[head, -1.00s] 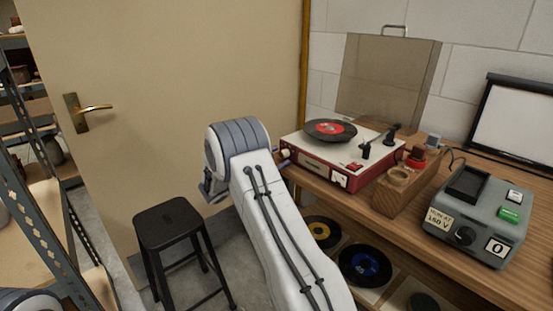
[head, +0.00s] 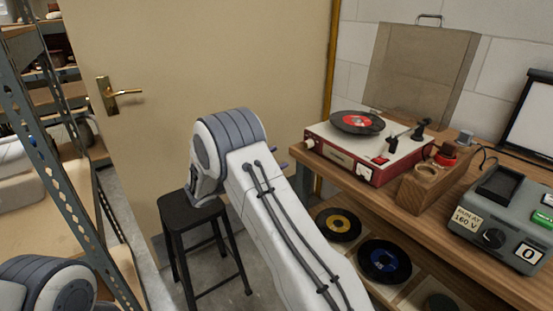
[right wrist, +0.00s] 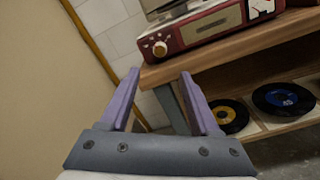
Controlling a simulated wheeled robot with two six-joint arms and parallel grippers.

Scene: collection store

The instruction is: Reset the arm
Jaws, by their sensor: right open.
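The red and white record player (head: 365,150) stands on the wooden bench, its tinted lid raised. A black record with a red label (head: 357,122) lies on its platter. The tonearm (head: 405,130) is at the right of the deck; its head appears beside the record, but contact is too small to judge. My right gripper (head: 285,163) is mostly hidden behind its own arm, left of the player. The right wrist view shows its purple fingers (right wrist: 160,74) apart and empty, below and short of the player's front (right wrist: 210,27). My left gripper is out of view.
A wooden block with a red-topped item (head: 430,183) and a grey voltage unit (head: 508,215) stand right of the player. Records (head: 385,262) lie on the lower shelf. A black stool (head: 195,212) stands before the door. Metal shelving (head: 75,165) is at left.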

